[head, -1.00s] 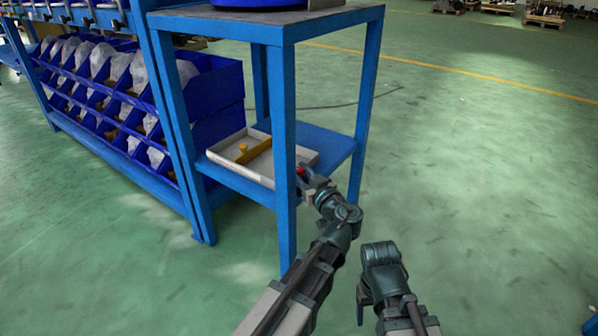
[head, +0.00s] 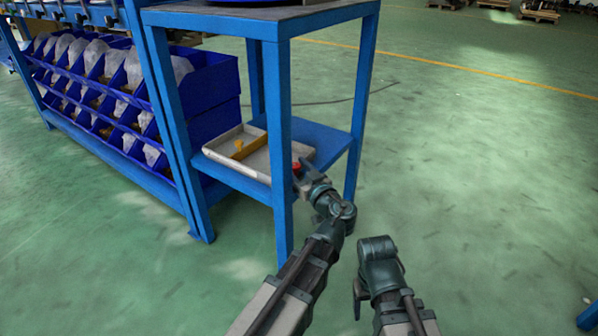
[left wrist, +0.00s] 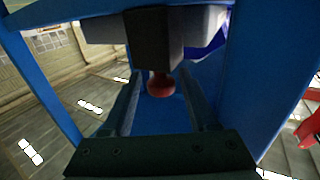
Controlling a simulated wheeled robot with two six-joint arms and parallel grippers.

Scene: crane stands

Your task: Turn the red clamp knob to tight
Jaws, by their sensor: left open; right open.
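The red clamp knob (head: 297,167) shows by the front post of the blue stand, at the edge of the lower shelf. In the left wrist view the red knob (left wrist: 160,85) sits below a dark block (left wrist: 154,38), between my two fingers. My left gripper (head: 303,177) is open around the knob, with gaps visible on both sides; contact is not clear. In the left wrist view its fingers (left wrist: 160,103) point toward the stand. My right gripper (head: 360,298) hangs over the floor to the right of the stand, mostly turned away.
The blue stand (head: 284,130) has a lower shelf (head: 325,142) with a shallow tray (head: 222,157) holding a yellow piece (head: 240,150). A rack of blue bins (head: 210,85) stands left of it. The green floor (head: 480,180) on the right is clear.

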